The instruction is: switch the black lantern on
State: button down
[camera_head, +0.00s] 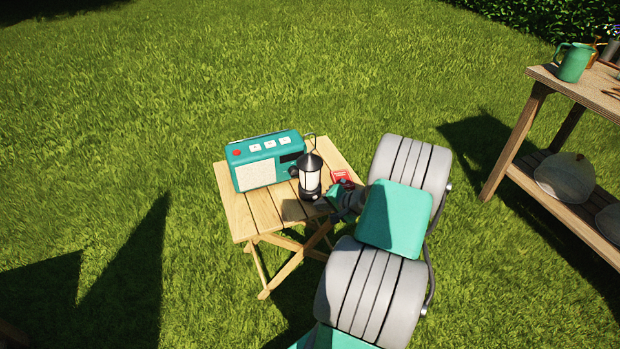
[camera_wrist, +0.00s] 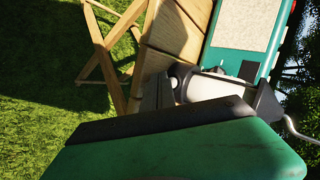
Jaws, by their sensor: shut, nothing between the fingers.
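The black lantern (camera_head: 311,176) stands upright on the slatted wooden table (camera_head: 237,212), with a pale glass middle and a wire handle. A small knob-like part shows low on its front. I cannot tell whether it is lit. My gripper (camera_head: 327,202) is shut and empty, close to the lantern's base on its right front side. I cannot tell whether it touches. In the wrist view the lantern (camera_wrist: 207,87) appears sideways, partly hidden behind the green and black body of my gripper, whose fingertips are hard to make out there.
A teal radio (camera_head: 266,160) stands just behind and left of the lantern. A small red box (camera_head: 342,176) lies right of it, by my arm. A wooden shelf bench (camera_head: 545,72) with a green jug (camera_head: 574,63) stands at the far right. Grass surrounds the table.

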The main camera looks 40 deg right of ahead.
jog(key=shift+w, duration=0.1)
dwell(0.5)
jog(key=shift+w+d, duration=0.1)
jog(key=shift+w, duration=0.25)
jog(key=shift+w, duration=0.1)
dwell(0.4)
jog(key=shift+s, duration=0.55)
jog(key=s+a+p, duration=0.2)
jog(key=s, duration=0.3)
jog(key=shift+s, duration=0.4)
